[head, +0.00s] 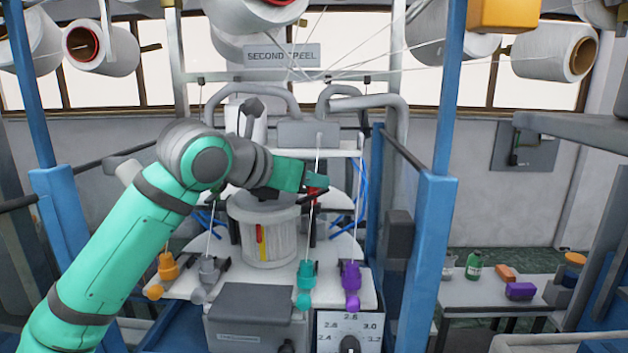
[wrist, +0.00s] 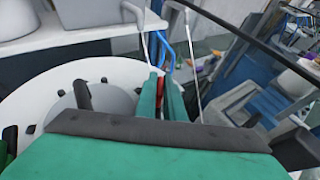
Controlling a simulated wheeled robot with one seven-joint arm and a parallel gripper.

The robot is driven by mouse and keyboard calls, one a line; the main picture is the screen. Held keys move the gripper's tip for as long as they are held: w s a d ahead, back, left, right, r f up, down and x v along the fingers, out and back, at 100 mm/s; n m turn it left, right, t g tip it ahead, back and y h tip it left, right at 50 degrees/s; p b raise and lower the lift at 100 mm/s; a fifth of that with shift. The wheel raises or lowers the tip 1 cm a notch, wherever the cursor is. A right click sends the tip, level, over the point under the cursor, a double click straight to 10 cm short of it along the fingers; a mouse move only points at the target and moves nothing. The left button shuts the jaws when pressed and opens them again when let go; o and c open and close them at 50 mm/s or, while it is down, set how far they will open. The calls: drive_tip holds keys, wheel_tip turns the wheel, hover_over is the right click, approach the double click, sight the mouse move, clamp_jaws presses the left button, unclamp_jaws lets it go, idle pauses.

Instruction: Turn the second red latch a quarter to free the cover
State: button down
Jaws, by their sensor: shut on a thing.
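My gripper (head: 316,187) is at the right of the machine's middle, above and to the right of the ribbed white cylinder (head: 266,238). Its jaws are shut on a small red latch (head: 318,180). In the wrist view, a sliver of the red latch (wrist: 160,101) shows between the two green fingers. Most of it is hidden by them, so I cannot tell its angle. A white round plate (wrist: 95,72) lies beside the fingers; I cannot tell whether it is the cover. A red and yellow strip (head: 260,241) shows on the cylinder. The other latch is not clearly visible.
Blue posts (head: 430,250) flank the machine. Thin yarns run down past my gripper to orange, grey, teal (head: 306,272) and purple (head: 350,274) parts. A grey box (head: 250,305) stands in front. A side table (head: 470,298) at the right holds small items.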

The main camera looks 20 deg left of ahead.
drive_tip(key=n+y, duration=0.5)
drive_tip(key=y, duration=0.1)
drive_tip(key=shift+d+r+n+t+y, duration=0.1)
drive_tip(key=shift+n+t+y, duration=0.2)
drive_tip(key=shift+n+y, duration=0.7)
drive_tip(key=shift+y, duration=0.1)
drive_tip(key=c, duration=1.9)
unclamp_jaws()
drive_tip(key=shift+o, duration=0.2)
drive_tip(key=v, duration=1)
drive_tip(key=shift+r, duration=0.2)
drive_tip(key=shift+s, duration=0.25)
